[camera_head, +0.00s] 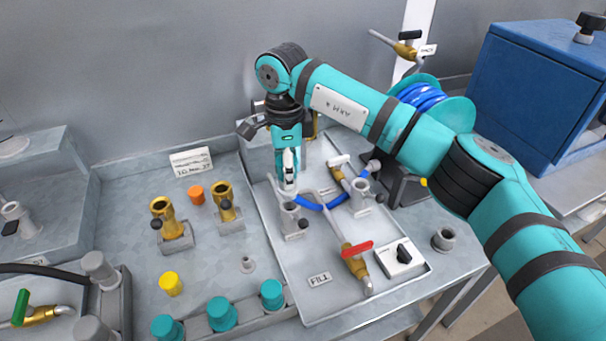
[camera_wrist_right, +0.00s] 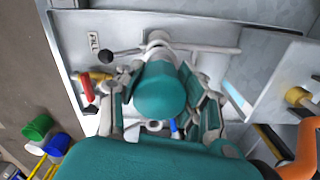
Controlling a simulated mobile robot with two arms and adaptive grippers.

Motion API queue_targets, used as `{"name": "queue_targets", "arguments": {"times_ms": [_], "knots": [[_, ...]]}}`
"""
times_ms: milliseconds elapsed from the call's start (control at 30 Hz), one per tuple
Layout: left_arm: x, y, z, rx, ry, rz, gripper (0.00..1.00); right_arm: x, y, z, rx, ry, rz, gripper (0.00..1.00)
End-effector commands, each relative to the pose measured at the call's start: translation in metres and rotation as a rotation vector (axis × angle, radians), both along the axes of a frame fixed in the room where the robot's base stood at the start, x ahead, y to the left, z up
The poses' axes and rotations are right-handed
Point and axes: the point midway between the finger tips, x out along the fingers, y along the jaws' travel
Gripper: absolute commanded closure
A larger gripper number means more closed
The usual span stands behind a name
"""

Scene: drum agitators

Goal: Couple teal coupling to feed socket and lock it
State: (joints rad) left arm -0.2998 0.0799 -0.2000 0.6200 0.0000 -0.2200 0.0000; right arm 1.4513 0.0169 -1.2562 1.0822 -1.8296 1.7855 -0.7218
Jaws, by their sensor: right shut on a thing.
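My right gripper (camera_head: 288,172) points down above the grey tray panel, a little behind the front grey socket (camera_head: 291,216). In the right wrist view its fingers are closed around a teal coupling (camera_wrist_right: 160,92), whose round end faces the camera. In the head view the fingers mostly hide that coupling. The front socket has a lever with a black knob and shows past the coupling in the wrist view (camera_wrist_right: 157,40); coupling and socket appear apart. A second grey socket (camera_head: 360,190) stands behind right. No label identifies which is the feed socket. My left gripper is out of view.
A red-handled valve (camera_head: 357,249), black-knob box (camera_head: 399,259) and blue hose (camera_head: 335,203) are on the panel. Teal caps (camera_head: 222,314) stand in a front rack. Brass fittings (camera_head: 170,220) stand left. A blue cabinet (camera_head: 535,95) is at right.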

Motion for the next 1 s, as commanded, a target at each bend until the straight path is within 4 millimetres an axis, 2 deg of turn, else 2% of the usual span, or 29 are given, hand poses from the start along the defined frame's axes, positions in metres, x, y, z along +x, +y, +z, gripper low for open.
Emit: {"name": "queue_targets", "arguments": {"times_ms": [33,100,1000], "knots": [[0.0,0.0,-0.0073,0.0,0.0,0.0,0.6,0.0001,-0.0008,-0.0086,0.0,0.0,-0.001,1.0],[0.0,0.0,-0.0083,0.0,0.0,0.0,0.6,0.0002,-0.0009,-0.0104,0.0,0.0,-0.001,1.0],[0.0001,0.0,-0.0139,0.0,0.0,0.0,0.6,-0.0011,-0.0014,-0.0169,0.001,0.001,-0.001,1.0]]}}
